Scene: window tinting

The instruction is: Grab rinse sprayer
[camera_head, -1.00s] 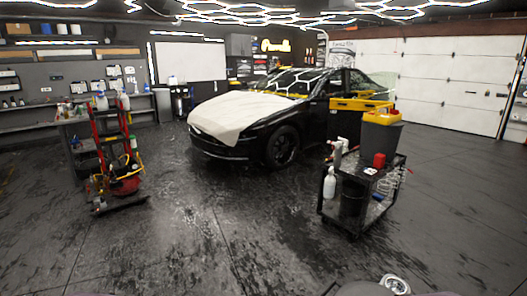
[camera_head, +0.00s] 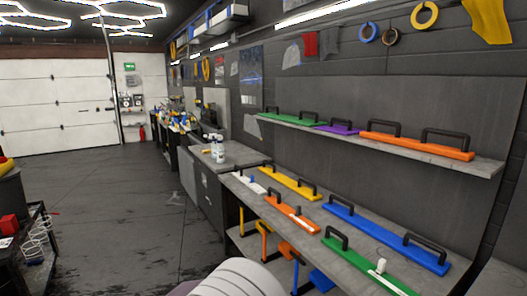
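Two white spray bottles (camera_head: 217,150) stand upright close together on a grey workbench by the right wall. I cannot tell whether either is the rinse sprayer. Their labels are too small to read. Neither of my grippers shows in the head view. Only a pale rounded part, likely my own arm, shows at the bottom edge.
A long bench (camera_head: 315,235) with colored handled squeegee tools runs along the right wall below a shelf (camera_head: 410,150). A dark cart with a red item (camera_head: 9,225) is at the left edge. The floor (camera_head: 120,215) between is clear, up to a white garage door (camera_head: 55,105).

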